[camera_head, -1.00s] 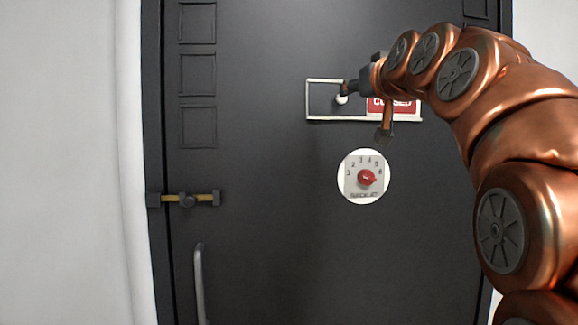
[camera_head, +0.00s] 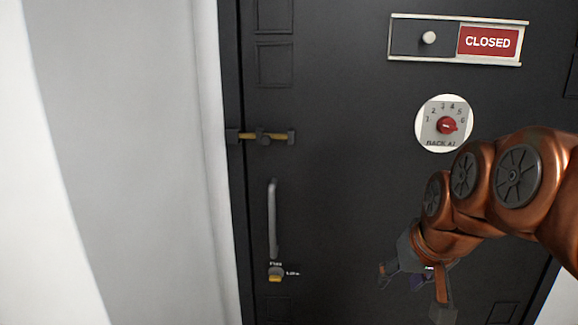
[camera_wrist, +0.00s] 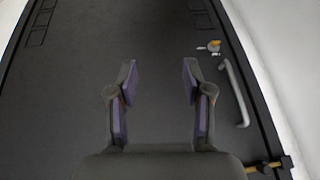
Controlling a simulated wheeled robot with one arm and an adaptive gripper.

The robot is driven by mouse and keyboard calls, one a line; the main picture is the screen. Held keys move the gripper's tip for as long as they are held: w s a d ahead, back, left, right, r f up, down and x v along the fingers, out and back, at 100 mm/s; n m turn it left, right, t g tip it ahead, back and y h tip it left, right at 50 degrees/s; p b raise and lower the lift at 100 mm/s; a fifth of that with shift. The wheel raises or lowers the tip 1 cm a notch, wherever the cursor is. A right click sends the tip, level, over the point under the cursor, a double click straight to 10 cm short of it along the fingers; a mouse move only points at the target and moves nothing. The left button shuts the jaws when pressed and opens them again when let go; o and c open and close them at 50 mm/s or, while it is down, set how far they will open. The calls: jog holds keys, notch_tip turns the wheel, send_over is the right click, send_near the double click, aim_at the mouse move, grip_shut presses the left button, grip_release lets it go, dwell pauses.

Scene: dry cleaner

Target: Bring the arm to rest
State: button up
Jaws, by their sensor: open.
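My gripper (camera_head: 402,279) is low in front of the dark door (camera_head: 340,170) in the head view, below the dial and right of the door handle. In the wrist view my gripper (camera_wrist: 157,75) has its two fingers spread wide, with nothing between them but the door face behind. My copper arm comes in from the right edge of the head view and bends down to the left.
The sliding sign (camera_head: 488,41) reads CLOSED, with a white knob (camera_head: 429,38). A dial (camera_head: 446,125) has a red knob. A brass bolt (camera_head: 262,137), a vertical handle (camera_head: 272,218) and a lock knob (camera_head: 275,274) are on the door's left side.

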jog(key=s+f+g, duration=0.2)
jog(key=s+f, duration=0.2)
jog(key=s, duration=0.3)
jog(key=s+f+g+p, duration=0.1)
jog(key=s+f, duration=0.3)
jog(key=s, duration=0.4)
jog(key=s+f+g+h+p, duration=0.1)
jog(key=s+f+g, duration=0.3)
jog(key=s, duration=0.3)
jog(key=shift+s+a+f+n, duration=0.15)
jog(key=shift+a+f+n, duration=0.15)
jog(key=shift+a+f, duration=0.15)
dwell(1.3)
